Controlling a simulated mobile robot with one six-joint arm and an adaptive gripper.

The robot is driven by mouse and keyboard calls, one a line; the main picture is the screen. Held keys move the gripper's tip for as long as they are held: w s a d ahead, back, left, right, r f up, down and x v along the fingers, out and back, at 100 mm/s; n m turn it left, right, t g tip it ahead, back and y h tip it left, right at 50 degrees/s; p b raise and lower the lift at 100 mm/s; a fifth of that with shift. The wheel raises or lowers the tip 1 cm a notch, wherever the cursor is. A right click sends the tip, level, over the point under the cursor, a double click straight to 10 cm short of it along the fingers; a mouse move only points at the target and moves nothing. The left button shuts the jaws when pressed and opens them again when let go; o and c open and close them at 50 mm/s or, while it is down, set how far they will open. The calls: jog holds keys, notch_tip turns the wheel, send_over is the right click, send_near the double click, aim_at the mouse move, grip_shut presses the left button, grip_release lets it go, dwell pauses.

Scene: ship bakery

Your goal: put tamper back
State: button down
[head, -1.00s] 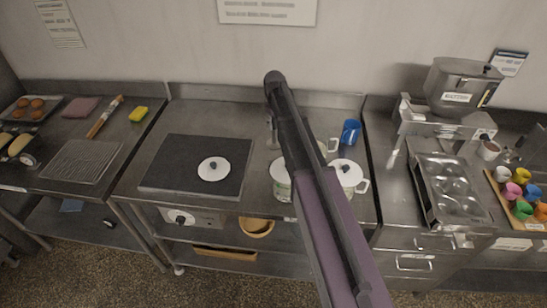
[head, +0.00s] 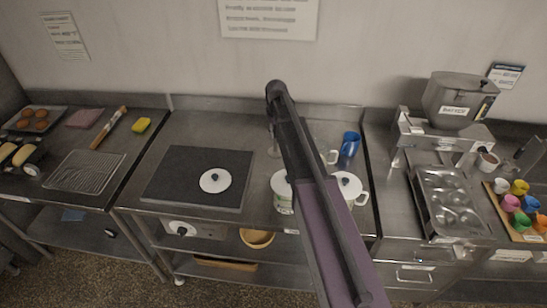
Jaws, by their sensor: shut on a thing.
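I cannot make out a tamper anywhere in the head view. My arm rises from the bottom edge, across the right part of the middle counter, and bends near the back wall. My gripper does not show clearly; the arm hides that area, so what it holds is not visible. A narrow grey shape (head: 273,143) shows just left of the arm, and I cannot tell what it is.
The middle counter holds a dark plate (head: 165,176) with a white lid (head: 215,181), white pots (head: 283,200) (head: 350,187) and a blue mug (head: 349,146). Right are a batter hopper (head: 460,97), metal tray (head: 422,200) and coloured cups (head: 520,187). Left: wire rack (head: 85,171), yellow sponge (head: 141,125).

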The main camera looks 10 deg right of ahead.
aim_at(276, 149)
jog(key=shift+f+b, duration=2.45)
jog(key=shift+f, duration=0.25)
jog(key=shift+f+b, duration=1.9)
jog(key=shift+f, duration=0.15)
jog(key=shift+c, duration=1.5)
grip_release()
jog(key=shift+r, duration=0.25)
notch_tip(276, 149, up, 12)
jog(key=p, duration=1.2)
